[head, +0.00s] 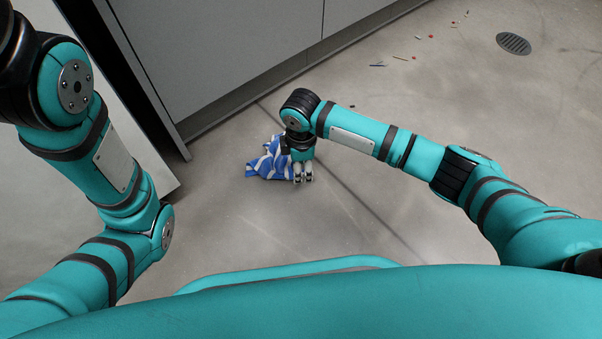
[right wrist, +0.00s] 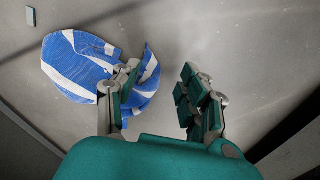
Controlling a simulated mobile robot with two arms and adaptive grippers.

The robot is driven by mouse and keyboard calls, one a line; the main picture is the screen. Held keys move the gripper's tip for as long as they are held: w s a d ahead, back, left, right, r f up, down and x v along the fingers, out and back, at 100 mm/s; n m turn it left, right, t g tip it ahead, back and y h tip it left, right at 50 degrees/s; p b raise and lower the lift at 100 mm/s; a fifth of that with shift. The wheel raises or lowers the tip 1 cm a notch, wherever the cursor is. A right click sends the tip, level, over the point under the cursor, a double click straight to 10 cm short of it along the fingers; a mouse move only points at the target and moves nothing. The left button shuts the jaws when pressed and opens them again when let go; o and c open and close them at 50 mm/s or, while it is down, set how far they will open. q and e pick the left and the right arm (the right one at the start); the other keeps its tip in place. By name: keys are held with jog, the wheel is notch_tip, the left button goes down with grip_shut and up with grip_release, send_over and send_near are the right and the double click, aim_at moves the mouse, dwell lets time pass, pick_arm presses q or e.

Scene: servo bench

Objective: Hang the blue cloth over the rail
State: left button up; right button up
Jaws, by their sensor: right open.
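The blue cloth (head: 266,163), with white stripes, lies crumpled on the grey floor near the base of the cabinet in the head view. It also shows at the left of the right wrist view (right wrist: 78,72). My right gripper (head: 303,178) points down at the right edge of the cloth and hides part of it. In the right wrist view the gripper (right wrist: 158,95) is open, with its left finger over the cloth and its right finger over bare floor. I cannot tell whether the left finger touches the cloth. My left gripper is out of view, and I see no rail.
A grey cabinet (head: 215,45) stands behind the cloth, with a pale panel (head: 130,120) at its left. Small red and dark scraps (head: 400,58) lie on the floor at the back, near a round drain (head: 513,43). The floor right of the cloth is clear.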

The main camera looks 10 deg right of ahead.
jog(key=shift+f, duration=0.8)
jog(key=shift+f, duration=0.15)
jog(key=shift+f, duration=0.75)
grip_shut()
jog(key=shift+r, duration=0.1)
jog(key=shift+r, duration=2.2)
